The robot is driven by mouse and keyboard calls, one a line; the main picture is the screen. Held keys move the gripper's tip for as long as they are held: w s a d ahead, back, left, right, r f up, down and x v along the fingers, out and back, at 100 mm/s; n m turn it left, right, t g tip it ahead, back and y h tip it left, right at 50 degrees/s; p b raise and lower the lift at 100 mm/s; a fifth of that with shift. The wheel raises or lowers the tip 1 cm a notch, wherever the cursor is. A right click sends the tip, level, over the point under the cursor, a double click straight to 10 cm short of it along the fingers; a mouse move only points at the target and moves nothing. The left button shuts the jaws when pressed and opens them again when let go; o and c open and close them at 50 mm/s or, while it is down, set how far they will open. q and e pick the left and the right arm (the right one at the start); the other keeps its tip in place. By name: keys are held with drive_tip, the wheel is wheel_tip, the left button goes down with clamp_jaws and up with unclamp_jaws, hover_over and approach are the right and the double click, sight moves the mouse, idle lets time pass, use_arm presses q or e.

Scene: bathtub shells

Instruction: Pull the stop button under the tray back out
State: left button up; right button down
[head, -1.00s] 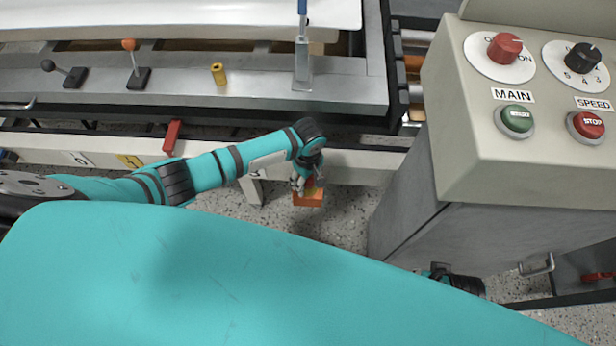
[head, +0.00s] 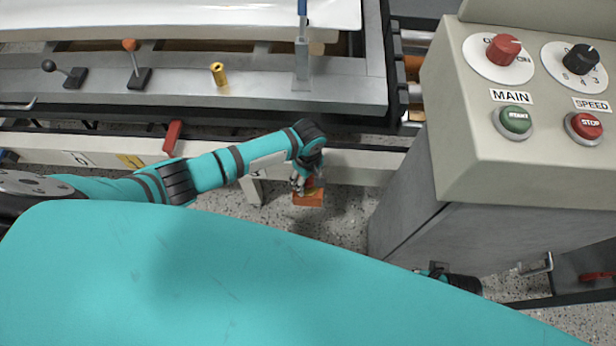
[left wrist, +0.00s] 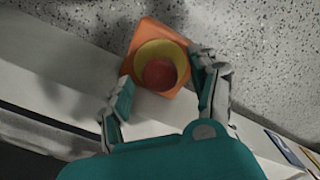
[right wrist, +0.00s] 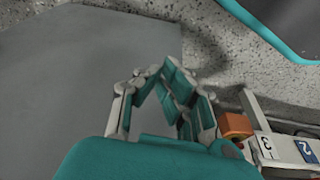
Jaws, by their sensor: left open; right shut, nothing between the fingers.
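The stop button (left wrist: 160,74) is a red round knob on a yellow disc, on an orange box (left wrist: 148,42) below the tray's front rail. In the head view the orange box (head: 308,198) shows under my left gripper (head: 308,186), which hides most of the knob. In the left wrist view my left gripper (left wrist: 165,88) is open, its fingers on either side of the button; I cannot tell whether they touch it. My right gripper (right wrist: 166,75) is shut and empty, beside a grey panel in the right wrist view. The orange box (right wrist: 235,124) also shows there, to its right.
The metal tray (head: 200,85) with levers runs along the back. Speckled floor (head: 345,215) shows between rail and cabinet.

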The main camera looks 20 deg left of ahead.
drive_tip(key=shift+f, duration=0.7)
use_arm(q)
drive_tip(key=shift+p, duration=0.3)
use_arm(e)
drive_tip(key=shift+s+f, duration=0.25)
drive_tip(key=shift+f, duration=0.45)
use_arm(q)
drive_tip(key=shift+c, duration=0.2)
